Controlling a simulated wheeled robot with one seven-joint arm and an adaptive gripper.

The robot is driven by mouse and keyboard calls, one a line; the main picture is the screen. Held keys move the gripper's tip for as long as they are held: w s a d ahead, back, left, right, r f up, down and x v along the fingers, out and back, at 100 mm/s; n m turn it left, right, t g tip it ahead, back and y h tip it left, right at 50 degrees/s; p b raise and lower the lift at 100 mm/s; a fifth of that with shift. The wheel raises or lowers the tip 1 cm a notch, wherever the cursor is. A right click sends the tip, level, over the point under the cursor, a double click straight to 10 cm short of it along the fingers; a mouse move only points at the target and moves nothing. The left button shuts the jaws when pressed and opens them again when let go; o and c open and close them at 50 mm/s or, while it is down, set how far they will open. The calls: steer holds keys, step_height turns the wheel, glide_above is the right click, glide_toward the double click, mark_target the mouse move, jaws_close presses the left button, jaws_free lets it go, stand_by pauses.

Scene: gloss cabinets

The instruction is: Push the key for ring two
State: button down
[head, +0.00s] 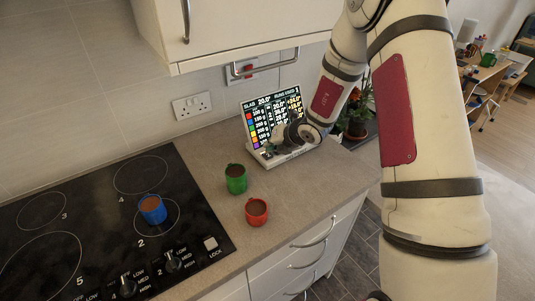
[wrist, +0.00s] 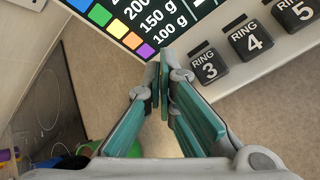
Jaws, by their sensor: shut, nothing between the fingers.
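The key panel (wrist: 225,85) shows in the wrist view with black keys for ring 3 (wrist: 208,68), ring 4 (wrist: 250,40) and ring 5 (wrist: 298,12). I cannot see a key marked ring 2; the space beside ring 3 is behind my fingertips. My gripper (wrist: 164,66) is shut and empty, with its tips left of the ring 3 key and by the panel's edge. I cannot tell whether they touch it. In the head view my gripper (head: 284,141) is in front of the lit display (head: 252,121) and hides the keys.
A green cup (head: 236,179) and a red cup (head: 257,211) stand on the counter (head: 205,170). A blue cup (head: 153,209) stands on the black hob (head: 95,225). A wall cabinet (head: 240,30) overhangs the counter. A plant (head: 358,115) is behind my arm.

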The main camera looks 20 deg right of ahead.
mark_target(270, 154)
steer(key=shift+f, duration=0.6)
stand_by(0.4)
steer(key=shift+r, duration=1.05)
step_height(270, 154, up, 6)
steer(key=p, duration=0.2)
stand_by(0.6)
